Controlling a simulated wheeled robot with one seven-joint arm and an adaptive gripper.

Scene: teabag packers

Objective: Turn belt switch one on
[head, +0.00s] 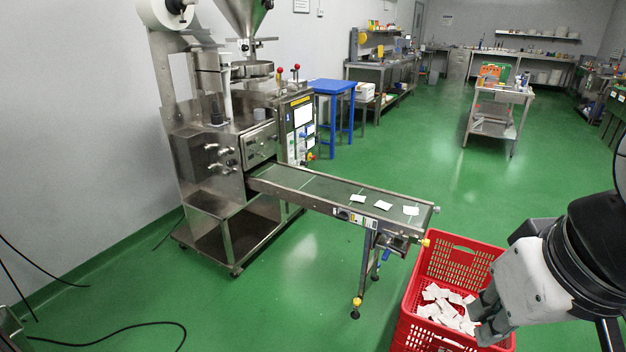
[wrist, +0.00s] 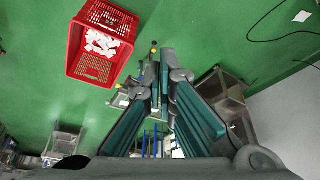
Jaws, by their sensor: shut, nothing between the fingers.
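The conveyor belt (head: 335,190) runs out from the packing machine, with a few white teabags on it. A small control panel (head: 356,218) is on the belt's near side; its switches are too small to tell apart or read. My gripper (head: 479,322) is at the lower right in the head view, in front of the red crate and well apart from the panel. In the wrist view my gripper (wrist: 164,68) has its fingers together with nothing held. The fingers hide part of the belt and machine there.
A red crate (head: 462,246) with white teabags stands on the floor at the belt's end; it also shows in the wrist view (wrist: 75,45). The steel packing machine (head: 205,160) stands at left. A blue table (head: 332,86) is behind. Black cables (head: 130,326) lie on the green floor.

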